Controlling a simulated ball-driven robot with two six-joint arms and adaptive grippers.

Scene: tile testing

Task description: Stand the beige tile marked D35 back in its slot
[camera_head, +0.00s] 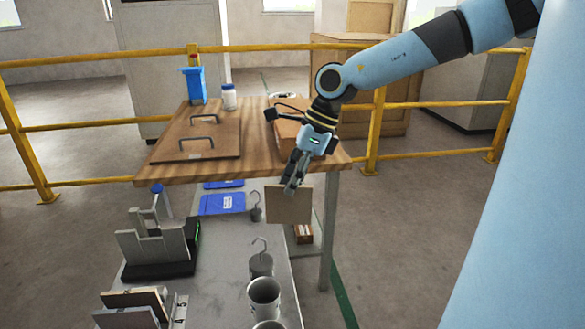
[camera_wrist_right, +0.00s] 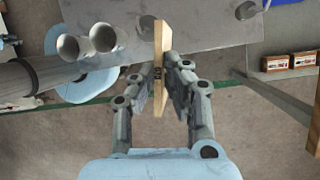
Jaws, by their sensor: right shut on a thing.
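My right gripper (camera_head: 292,186) is shut on a beige tile (camera_head: 289,206) and holds it in the air over the right edge of the grey bench, just off the wooden table's front edge. In the right wrist view the gripper (camera_wrist_right: 161,82) pinches the tile (camera_wrist_right: 161,38), seen edge-on, with a small dark mark on its edge that is too small to read surely. A rack with numbered slots (camera_head: 180,311) stands at the lower left and holds a brown and a grey tile. Its lower part is cut off by the picture's edge. My left gripper is not in view.
A grey stepped fixture on a black-based device (camera_head: 160,269) stands behind the rack. Hooked weights (camera_head: 261,264) and metal cups (camera_head: 264,297) line the bench's right side. Blue booklets (camera_head: 222,204) lie farther back. The wooden table (camera_head: 220,173) overhangs behind. The bench's middle is clear.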

